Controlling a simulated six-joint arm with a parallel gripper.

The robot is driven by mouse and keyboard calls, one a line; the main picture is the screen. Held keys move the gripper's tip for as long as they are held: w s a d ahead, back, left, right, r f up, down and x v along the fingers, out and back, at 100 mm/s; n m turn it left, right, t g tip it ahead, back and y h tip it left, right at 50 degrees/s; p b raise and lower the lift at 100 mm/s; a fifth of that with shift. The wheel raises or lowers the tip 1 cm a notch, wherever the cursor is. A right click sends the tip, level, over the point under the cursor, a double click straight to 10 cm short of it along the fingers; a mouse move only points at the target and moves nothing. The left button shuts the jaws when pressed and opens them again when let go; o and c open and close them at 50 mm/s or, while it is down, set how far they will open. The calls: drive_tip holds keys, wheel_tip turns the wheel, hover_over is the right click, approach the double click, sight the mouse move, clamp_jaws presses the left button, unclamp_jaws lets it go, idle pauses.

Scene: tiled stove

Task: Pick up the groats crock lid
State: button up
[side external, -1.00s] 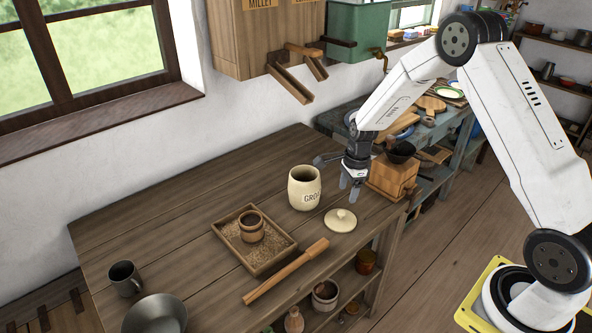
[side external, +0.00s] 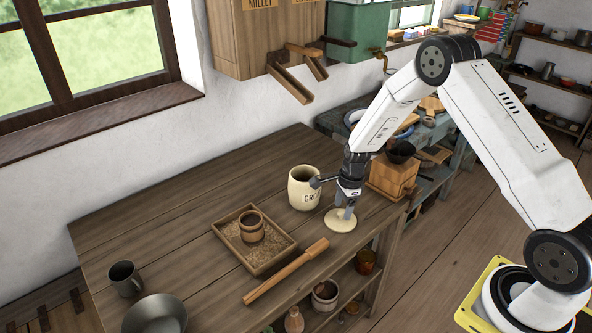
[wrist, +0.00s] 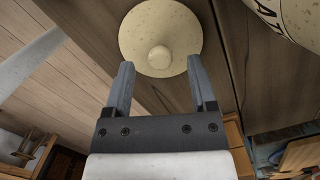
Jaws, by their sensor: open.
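The groats crock lid (side external: 339,224) is a round cream disc with a small knob, lying flat on the wooden table. In the wrist view the lid (wrist: 160,25) shows its knob between and just beyond my fingertips. My gripper (side external: 345,214) is open and points down right over the lid; the fingers hide part of it and its knob in the side view. In the wrist view my gripper (wrist: 158,75) has nothing between its fingers but the view of the lid. The open groats crock (side external: 303,190) stands upright just left of the lid.
A wooden tray (side external: 286,255) of grain with a small wooden cup (side external: 250,227) sits left of the lid. A wooden rod-like tool (side external: 286,272) lies in front. A wooden box (side external: 392,176) stands behind on the right. The table's back left is clear.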

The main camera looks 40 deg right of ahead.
drive_tip(key=shift+a+f, duration=0.1)
drive_tip(key=shift+f, duration=0.6)
clamp_jaws()
